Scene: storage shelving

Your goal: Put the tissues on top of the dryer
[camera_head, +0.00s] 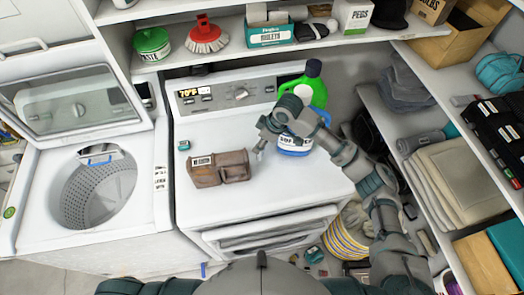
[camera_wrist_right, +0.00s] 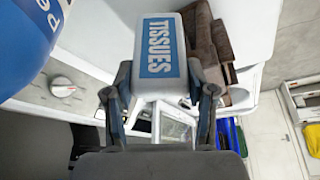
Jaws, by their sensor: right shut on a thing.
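The tissues (camera_wrist_right: 160,55), a white pack with a blue label reading TISSUES, sit between the fingers of my right gripper (camera_wrist_right: 159,92) in the right wrist view. The gripper is shut on them. In the head view my right gripper (camera_head: 262,143) is over the white top of the dryer (camera_head: 225,130), between a brown box and a blue bottle. There I cannot make out the tissues clearly, nor whether they touch the dryer top. My left gripper is not in view.
The brown box (camera_head: 220,168) stands on the dryer's front left. A blue bottle (camera_head: 293,150) and a green bottle (camera_head: 311,84) stand at its right. An open washer (camera_head: 100,190) is on the left. A loaded shelf (camera_head: 330,38) runs above. The dryer's front right is clear.

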